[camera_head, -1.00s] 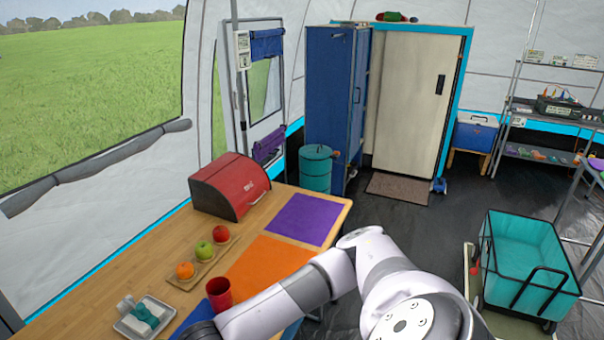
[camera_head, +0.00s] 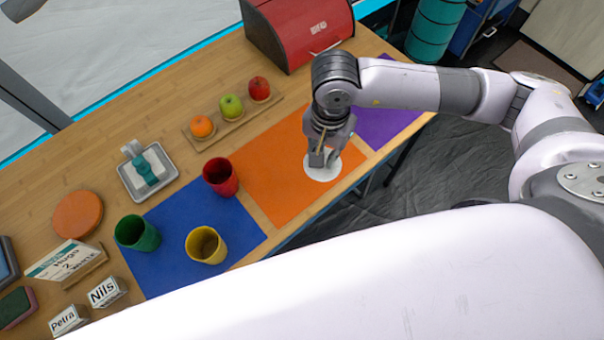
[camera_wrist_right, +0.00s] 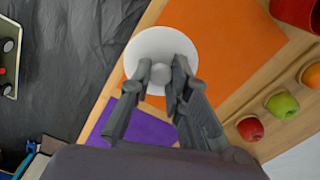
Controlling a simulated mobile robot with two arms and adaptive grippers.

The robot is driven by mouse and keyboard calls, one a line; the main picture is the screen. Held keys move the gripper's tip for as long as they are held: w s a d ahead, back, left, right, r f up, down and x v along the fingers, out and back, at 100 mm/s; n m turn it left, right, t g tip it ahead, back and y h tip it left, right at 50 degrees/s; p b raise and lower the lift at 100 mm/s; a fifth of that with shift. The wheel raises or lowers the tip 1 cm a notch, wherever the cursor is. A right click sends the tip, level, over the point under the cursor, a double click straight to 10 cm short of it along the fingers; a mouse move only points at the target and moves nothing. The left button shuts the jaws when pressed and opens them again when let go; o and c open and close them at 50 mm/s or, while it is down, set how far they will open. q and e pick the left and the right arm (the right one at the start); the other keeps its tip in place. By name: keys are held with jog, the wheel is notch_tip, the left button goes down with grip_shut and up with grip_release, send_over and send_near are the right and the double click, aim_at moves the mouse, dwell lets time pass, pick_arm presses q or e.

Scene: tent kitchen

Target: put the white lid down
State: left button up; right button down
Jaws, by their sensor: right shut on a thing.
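The white lid (camera_head: 323,172) is a round disc with a small knob. My right gripper (camera_head: 319,157) points down and is shut on that knob. In the right wrist view the lid (camera_wrist_right: 150,45) sits flat between and beyond the fingertips (camera_wrist_right: 161,74), which are on both sides of the knob. The lid is over the orange mat (camera_head: 270,165), near its right end beside the purple mat (camera_head: 385,125). I cannot tell whether it touches the mat. My left gripper is out of view.
A red cup (camera_head: 220,177) stands between the orange and blue mats. A green cup (camera_head: 137,233) and a yellow cup (camera_head: 206,245) stand on the blue mat (camera_head: 170,260). A fruit board (camera_head: 217,127) and a red bread box (camera_head: 297,30) lie behind. Orange mat around the lid is clear.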

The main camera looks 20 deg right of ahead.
jog(key=a+r+m, duration=0.1)
jog(key=m, duration=0.2)
jog(key=w+r+m+b, duration=0.1)
jog(key=m, duration=0.2)
jog(key=a+m+b, duration=0.1)
jog(key=m, duration=0.2)
jog(key=shift+w+a+r, duration=0.35)
jog(key=shift+w+r, duration=0.05)
notch_tip(320, 180, up, 4)
jog(key=w+a+m+b, duration=0.15)
jog(key=m+b, duration=0.25)
jog(key=m, duration=0.9)
jog(key=f, duration=0.6)
jog(key=f+p, duration=0.1)
jog(key=f, duration=1.2)
jog(key=shift+s+a+f+p, duration=0.15)
jog(key=shift+s+a+p, duration=0.1)
jog(key=shift+a+p, duration=0.1)
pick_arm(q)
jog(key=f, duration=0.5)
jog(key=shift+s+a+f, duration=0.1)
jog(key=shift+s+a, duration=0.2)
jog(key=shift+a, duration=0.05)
